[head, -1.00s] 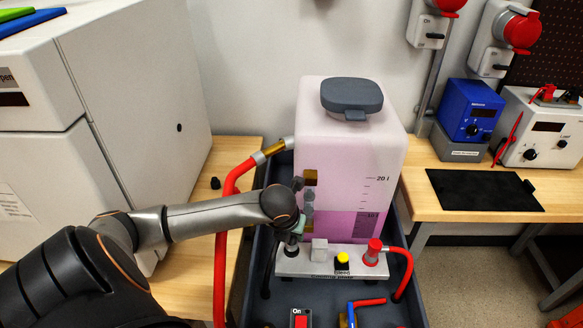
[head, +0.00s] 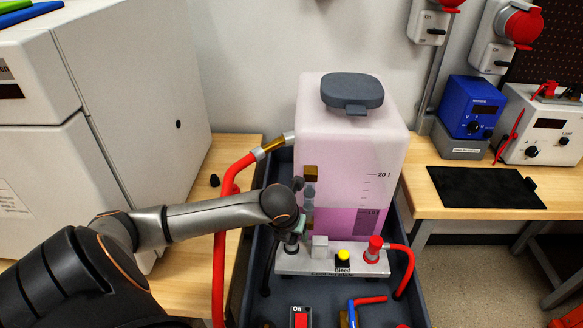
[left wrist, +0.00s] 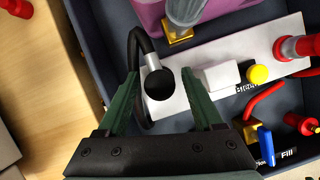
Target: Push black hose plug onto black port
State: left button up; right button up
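The black hose plug (left wrist: 159,84) shows from above as a round black cap at the left end of the light manifold block (left wrist: 200,92). A grey ferrule and the black hose (left wrist: 134,48) lead away from it. The black port is hidden beneath the plug, so I cannot tell how far the plug sits on it. My left gripper (left wrist: 160,73) is open, its green fingers on either side of the plug with visible gaps. In the head view my left gripper (head: 293,238) is over the block's left end, partly hidden by its wrist. My right gripper is not in view.
A translucent tank (head: 345,140) with pink liquid stands right behind the block. A red plug (head: 374,248) with a red hose, a yellow cap (head: 343,256) and a grey block (head: 320,246) sit to the right. The dark tray wall (left wrist: 88,60) is close on the left.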

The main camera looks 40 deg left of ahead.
pick_arm(q)
jog(key=shift+o, duration=0.3)
jog(key=shift+s+r+p, duration=0.15)
jog(key=shift+r+p, duration=0.2)
jog(key=shift+r, duration=0.1)
jog(key=p+v, duration=0.4)
jog(key=v, duration=0.7)
jog(key=shift+r+p, duration=0.3)
jog(key=shift+p, duration=0.05)
jog(key=shift+s+d, duration=0.1)
